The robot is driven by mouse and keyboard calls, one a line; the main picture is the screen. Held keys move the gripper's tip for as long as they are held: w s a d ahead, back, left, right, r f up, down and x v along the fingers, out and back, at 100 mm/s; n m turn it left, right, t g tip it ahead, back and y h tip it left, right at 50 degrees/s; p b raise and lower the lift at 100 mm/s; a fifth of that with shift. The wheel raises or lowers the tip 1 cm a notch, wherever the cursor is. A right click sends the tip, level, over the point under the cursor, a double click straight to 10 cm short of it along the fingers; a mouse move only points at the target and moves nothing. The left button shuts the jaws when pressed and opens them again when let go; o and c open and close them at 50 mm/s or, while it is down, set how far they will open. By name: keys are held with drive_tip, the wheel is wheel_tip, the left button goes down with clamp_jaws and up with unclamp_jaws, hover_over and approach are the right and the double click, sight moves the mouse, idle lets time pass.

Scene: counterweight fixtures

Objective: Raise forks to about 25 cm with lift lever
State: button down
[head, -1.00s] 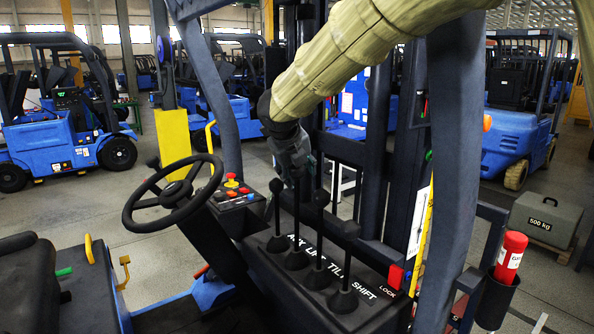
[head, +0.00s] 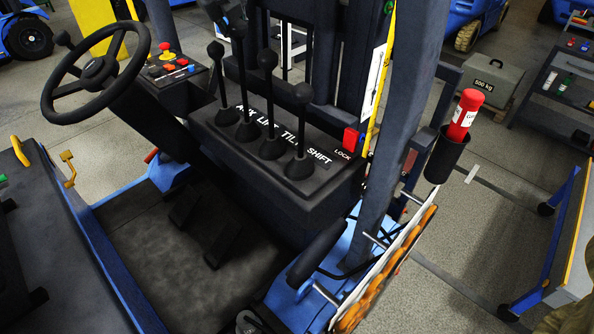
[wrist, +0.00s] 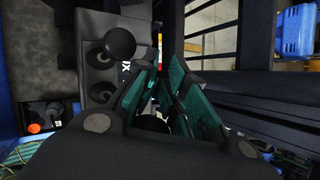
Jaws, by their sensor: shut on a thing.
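The lift lever (head: 243,75) is the second from the left in a row of black ball-topped levers on the dark console (head: 222,128). The label LIFT is partly readable at its base. My gripper (head: 228,12) shows only partly at the top edge of the head view, at this lever's upper end. In the wrist view, my gripper's teal-padded fingers (wrist: 160,95) are closed in around a dark round knob (wrist: 152,123), mostly hidden by them. The AUX lever (head: 217,72) stands just left, tilt (head: 268,95) and shift (head: 302,125) right. The forks are not in view.
A steering wheel (head: 108,88) and a button panel (head: 172,68) lie left of the levers. A red lock button (head: 350,138) is at the console's right end. A red extinguisher (head: 464,115), a 500 kg weight (head: 492,80) and a dark cart (head: 553,88) are at right.

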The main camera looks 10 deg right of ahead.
drive_tip(key=shift+s+a, duration=0.15)
drive_tip(key=shift+s, duration=0.15)
drive_tip(key=s+a, duration=0.1)
drive_tip(key=a, duration=0.1)
drive_tip(key=s+a, duration=0.1)
drive_tip(key=shift+s+a+f+b, duration=0.35)
drive_tip(key=shift+s+a+f, duration=0.05)
drive_tip(key=shift+w+d, duration=0.25)
drive_tip(key=shift+d, duration=0.1)
idle(0.3)
drive_tip(key=shift+s+a+r, duration=0.1)
drive_tip(key=shift+s+a, duration=0.05)
drive_tip(key=shift+a, duration=0.05)
drive_tip(key=shift+r, duration=0.1)
idle(0.9)
